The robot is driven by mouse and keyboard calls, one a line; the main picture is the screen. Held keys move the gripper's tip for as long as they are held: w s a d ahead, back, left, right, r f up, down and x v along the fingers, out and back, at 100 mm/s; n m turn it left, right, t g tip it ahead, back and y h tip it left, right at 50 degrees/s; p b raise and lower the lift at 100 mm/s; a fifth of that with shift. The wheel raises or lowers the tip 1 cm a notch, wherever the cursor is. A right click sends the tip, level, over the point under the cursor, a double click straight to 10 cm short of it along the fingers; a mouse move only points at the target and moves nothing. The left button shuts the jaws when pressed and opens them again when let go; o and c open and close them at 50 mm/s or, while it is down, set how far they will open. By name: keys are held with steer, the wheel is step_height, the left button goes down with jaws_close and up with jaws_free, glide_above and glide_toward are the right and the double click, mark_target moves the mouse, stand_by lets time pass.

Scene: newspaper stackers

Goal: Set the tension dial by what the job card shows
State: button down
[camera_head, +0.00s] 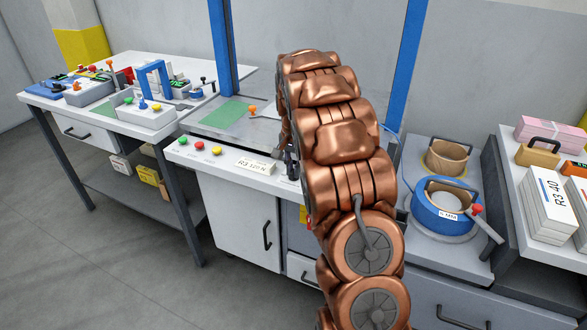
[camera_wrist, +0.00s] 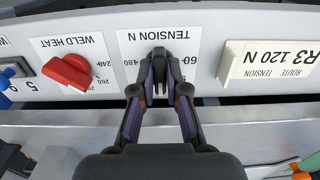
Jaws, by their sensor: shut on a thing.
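My gripper (camera_wrist: 160,88) is shut on the dark knob of the tension dial (camera_wrist: 159,56) in the wrist view. The cream job card (camera_wrist: 270,68) is beside the dial at the right and reads "R3 120 N", with "ROUTE" and "TENSION". The card also shows in the head view (camera_head: 257,165), on the bench front. My copper arm hides the dial there.
A red weld heat knob (camera_wrist: 67,72) is close to the left of the dial in the wrist view. Green, yellow and red buttons (camera_head: 200,145) line the bench front in the head view. A blue strap reel (camera_head: 440,205) stands right of my arm.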

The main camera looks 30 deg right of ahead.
steer(key=c, duration=1.2)
jaws_free()
steer(key=shift+r, duration=0.1)
step_height(320, 180, up, 12)
steer(key=shift+f, duration=0.1)
